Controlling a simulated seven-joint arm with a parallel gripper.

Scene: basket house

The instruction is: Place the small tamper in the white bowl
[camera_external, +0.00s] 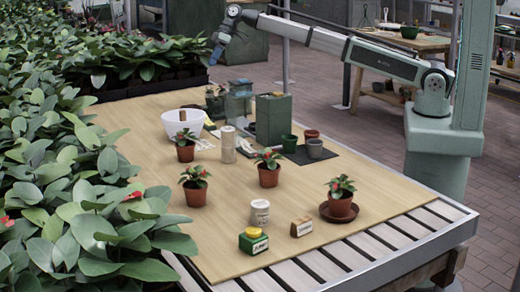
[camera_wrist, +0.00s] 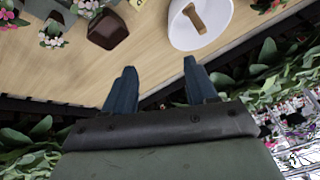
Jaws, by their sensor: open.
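The white bowl (camera_external: 178,127) stands on the far left part of the wooden table, and it also shows at the top of the wrist view (camera_wrist: 222,32). A small wooden piece that looks like the small tamper (camera_wrist: 194,17) lies inside the bowl, and its brown top shows in the external view (camera_external: 183,115). My gripper (camera_external: 216,55) is raised above the far end of the table, away from the bowl. In the wrist view its two blue fingers (camera_wrist: 159,66) are apart with nothing between them.
Green containers (camera_external: 273,121) stand right of the bowl. Several potted red-flowered plants (camera_external: 268,170) stand across the table. Dense foliage (camera_external: 60,150) borders the left side. The table's middle has bare patches.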

